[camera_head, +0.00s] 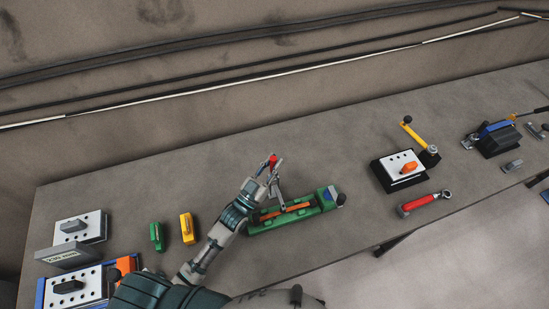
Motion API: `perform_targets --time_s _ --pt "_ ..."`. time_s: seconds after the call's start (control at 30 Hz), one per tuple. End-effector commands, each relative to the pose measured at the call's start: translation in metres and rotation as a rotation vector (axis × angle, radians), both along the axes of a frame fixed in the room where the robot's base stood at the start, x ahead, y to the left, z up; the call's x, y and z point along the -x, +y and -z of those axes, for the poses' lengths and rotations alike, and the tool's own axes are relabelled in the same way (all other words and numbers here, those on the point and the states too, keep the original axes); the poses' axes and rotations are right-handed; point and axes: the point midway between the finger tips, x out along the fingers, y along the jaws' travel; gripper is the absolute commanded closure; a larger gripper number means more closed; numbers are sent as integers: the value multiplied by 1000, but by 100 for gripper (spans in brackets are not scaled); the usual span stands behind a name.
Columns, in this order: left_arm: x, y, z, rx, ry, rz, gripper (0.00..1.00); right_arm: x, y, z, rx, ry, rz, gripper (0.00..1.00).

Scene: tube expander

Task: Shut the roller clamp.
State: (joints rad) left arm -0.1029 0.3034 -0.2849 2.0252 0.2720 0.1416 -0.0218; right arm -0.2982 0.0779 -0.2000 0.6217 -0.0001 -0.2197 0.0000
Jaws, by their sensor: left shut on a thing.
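The roller clamp appears to be the long green device (262,229) on the bench, with an orange rod or tube (297,206) along its middle and a grey and blue block at its right end. A grey lever (281,197) stands up steeply from it, with a red knob (272,160) at the top. My left gripper (272,167) is above the device, shut on the red knob. The gripper and forearm hide part of the device's left side. My right gripper is not in view.
Green (156,237) and yellow (188,228) blocks stand left of my arm, with peg-hole boxes further left. A black and white box (402,170) with a yellow crank (413,133) and a red-handled tool (419,204) lie right. The bench (130,190) is clear behind.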

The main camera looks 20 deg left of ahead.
Motion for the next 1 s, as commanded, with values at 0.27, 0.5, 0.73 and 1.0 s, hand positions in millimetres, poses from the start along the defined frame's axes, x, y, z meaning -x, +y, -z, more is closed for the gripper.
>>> perform_targets --time_s 0.27,0.5,0.73,1.0 --pt "0 -1 6 -6 12 0 77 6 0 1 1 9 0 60" --pt "0 -1 4 -5 8 0 52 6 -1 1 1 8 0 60" --pt "3 1 4 -4 6 0 52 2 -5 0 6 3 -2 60" --pt "47 19 27 -8 14 1 52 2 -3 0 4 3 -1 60"
